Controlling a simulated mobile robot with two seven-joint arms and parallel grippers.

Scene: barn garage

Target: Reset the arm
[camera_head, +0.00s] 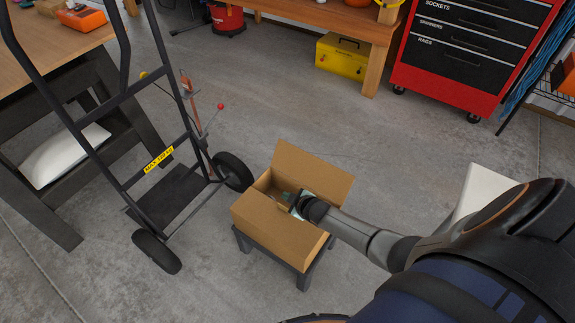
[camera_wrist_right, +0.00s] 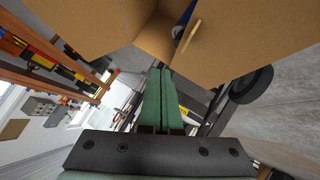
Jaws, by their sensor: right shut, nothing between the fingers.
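My right gripper (camera_head: 290,198) reaches from the right over the opening of a cardboard box (camera_head: 268,228). Its green fingers (camera_wrist_right: 158,72) are shut together with nothing between them in the right wrist view. The box's cardboard flaps (camera_wrist_right: 235,45) fill the top of that view, beyond the fingertips. Something blue and yellow shows through the opening, too little to name. The head view does not clearly tell how deep the fingers are in the box. My left gripper is not in view.
The box stands on a small dark stool (camera_head: 304,280). A black hand truck (camera_head: 157,170) stands close on its left. A workbench (camera_head: 60,45) is at the far left, a red tool cabinet (camera_head: 466,55) and a yellow toolbox (camera_head: 343,55) at the back. The floor between is clear.

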